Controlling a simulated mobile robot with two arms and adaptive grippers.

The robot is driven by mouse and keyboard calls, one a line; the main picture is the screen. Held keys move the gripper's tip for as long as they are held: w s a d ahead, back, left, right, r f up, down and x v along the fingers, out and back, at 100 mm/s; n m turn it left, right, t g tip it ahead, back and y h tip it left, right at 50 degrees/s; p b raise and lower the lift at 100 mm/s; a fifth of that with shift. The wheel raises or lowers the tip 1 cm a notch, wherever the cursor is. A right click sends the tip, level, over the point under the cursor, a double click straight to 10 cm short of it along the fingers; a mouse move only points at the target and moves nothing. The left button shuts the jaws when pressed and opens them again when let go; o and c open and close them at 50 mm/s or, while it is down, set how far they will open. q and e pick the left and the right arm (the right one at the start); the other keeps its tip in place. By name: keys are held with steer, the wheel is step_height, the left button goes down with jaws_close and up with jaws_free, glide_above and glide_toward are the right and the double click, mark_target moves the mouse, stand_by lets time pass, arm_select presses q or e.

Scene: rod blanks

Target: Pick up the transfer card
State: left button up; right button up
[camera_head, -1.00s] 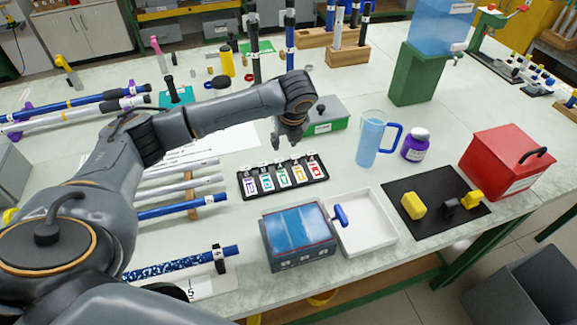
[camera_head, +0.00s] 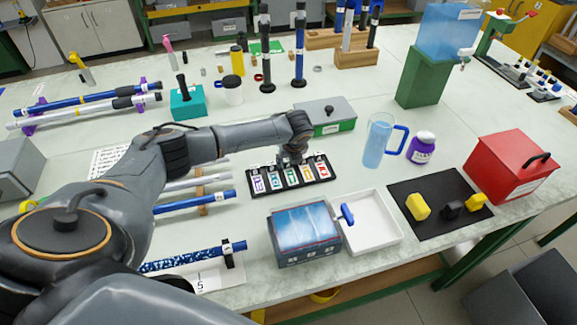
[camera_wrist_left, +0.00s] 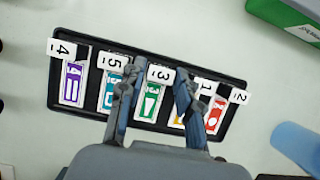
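In the left wrist view, the rack (camera_wrist_left: 236,88) holds a purple card (camera_wrist_left: 72,83) tagged 4, a teal one tagged 5, a green card (camera_wrist_left: 150,103) tagged 3, a yellow one tagged 1 and a red card (camera_wrist_left: 216,115) tagged 2. No visible text marks which is the transfer card. My left gripper (camera_head: 292,160) is over the rack. In the left wrist view, its fingers (camera_wrist_left: 154,84) are apart, one on each side of the green card, partly hiding the teal and yellow cards.
A green-sided grey box (camera_head: 335,122) stands close behind the rack. A blue-topped box (camera_head: 305,232) and a white tray (camera_head: 385,238) lie in front. A blue jug (camera_head: 376,145) stands to the right. Rods (camera_head: 205,201) lie to the left.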

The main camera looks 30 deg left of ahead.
mark_target(288, 161)
arm_select(q)
steer(key=c, duration=0.6)
steer(key=shift+r, duration=0.4)
step_height(288, 161, up, 2)
steer(key=shift+r+b, duration=0.2)
steer(key=shift+b, duration=0.5)
steer(key=s+d+r+b, duration=0.1)
steer(key=s+d+r, duration=0.5)
steer(key=s+r, duration=0.4)
steer(key=shift+s+d, duration=0.25)
steer(key=shift+s, duration=1)
arm_select(e)
steer(key=f, duration=0.2)
steer(key=shift+s+d+f, duration=0.1)
steer(key=shift+s+f, duration=0.15)
steer(key=shift+f, duration=0.05)
arm_select(q)
steer(key=shift+f, duration=0.1)
